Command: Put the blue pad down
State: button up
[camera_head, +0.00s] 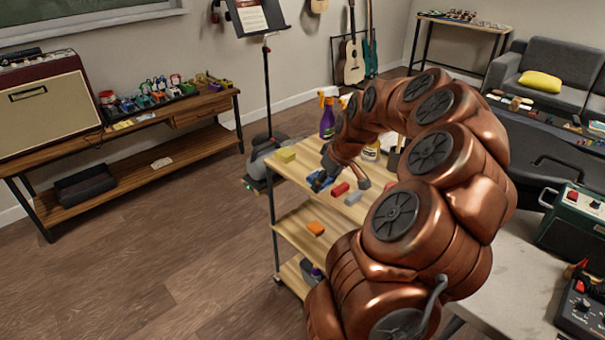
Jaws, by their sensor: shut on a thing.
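The blue pad (317,181) is at the front left of the wooden cart's top shelf (290,178), small and partly covered by my gripper. My gripper (322,176) reaches down over the cart top and is shut on the blue pad. I cannot tell whether the pad touches the shelf or is held just above it. My copper arm comes from the lower right and hides much of the cart's right side.
On the cart top are a yellow block (286,155), a red block (340,189), a grey block (353,198) and a purple spray bottle (327,122). An orange block (316,228) lies on the shelf below. A music stand (267,80) rises behind the cart.

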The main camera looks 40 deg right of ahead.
jog(key=shift+w+d, duration=0.15)
jog(key=shift+d, duration=0.1)
jog(key=p, duration=0.3)
send_over(303, 170)
jog(key=s, duration=0.1)
jog(key=shift+s+f, duration=0.15)
jog(key=shift+f, duration=2.35)
jog(key=shift+f, duration=0.1)
jog(key=o, duration=1.3)
jog(key=shift+r, duration=0.2)
